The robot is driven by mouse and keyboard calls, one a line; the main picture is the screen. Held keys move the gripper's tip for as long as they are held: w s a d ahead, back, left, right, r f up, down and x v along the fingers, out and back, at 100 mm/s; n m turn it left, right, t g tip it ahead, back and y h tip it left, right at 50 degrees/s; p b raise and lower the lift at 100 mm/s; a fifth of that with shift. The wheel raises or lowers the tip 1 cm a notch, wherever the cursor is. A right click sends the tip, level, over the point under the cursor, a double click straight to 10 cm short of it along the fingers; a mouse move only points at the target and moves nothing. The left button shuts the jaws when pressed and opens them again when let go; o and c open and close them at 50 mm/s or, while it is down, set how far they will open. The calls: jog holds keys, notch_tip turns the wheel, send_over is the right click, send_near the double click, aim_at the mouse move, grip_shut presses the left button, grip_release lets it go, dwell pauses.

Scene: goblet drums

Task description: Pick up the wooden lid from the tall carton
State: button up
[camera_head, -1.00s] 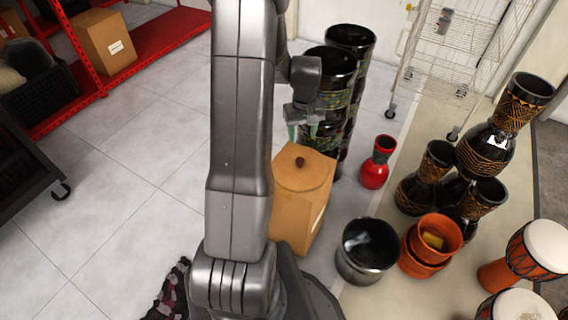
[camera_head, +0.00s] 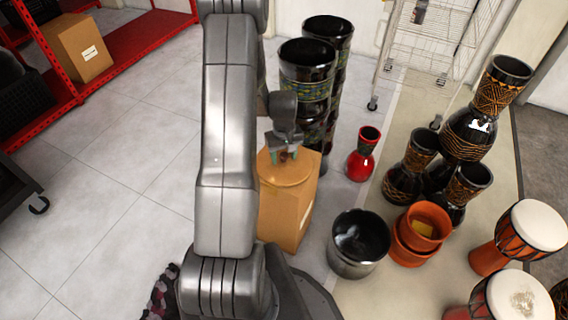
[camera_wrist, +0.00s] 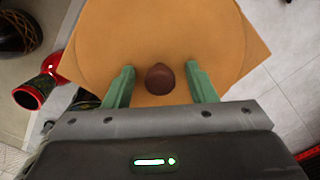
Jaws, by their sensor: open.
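The wooden lid (camera_head: 290,172) is a round tan disc lying on top of the tall carton (camera_head: 284,222), a brown box standing on the floor. In the wrist view the lid (camera_wrist: 150,30) fills the upper middle, with a dark brown round knob (camera_wrist: 160,79) on it. The carton's corner (camera_wrist: 255,75) shows past the lid's edge. My gripper (camera_head: 284,156) is just above the lid in the head view. In the wrist view its two green fingers (camera_wrist: 160,84) are apart, one on each side of the knob, with visible gaps. Whether the fingertips touch the lid cannot be told.
Tall dark drums (camera_head: 306,80) stand close behind the carton. A red vase (camera_head: 362,155) and a black pot (camera_head: 358,243) stand to its right. Orange pots (camera_head: 420,232) and several goblet drums stand farther right. The tiled floor (camera_head: 130,180) at left is clear.

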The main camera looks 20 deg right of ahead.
jog(key=shift+c, duration=0.2)
grip_shut()
jog(key=shift+r, duration=0.15)
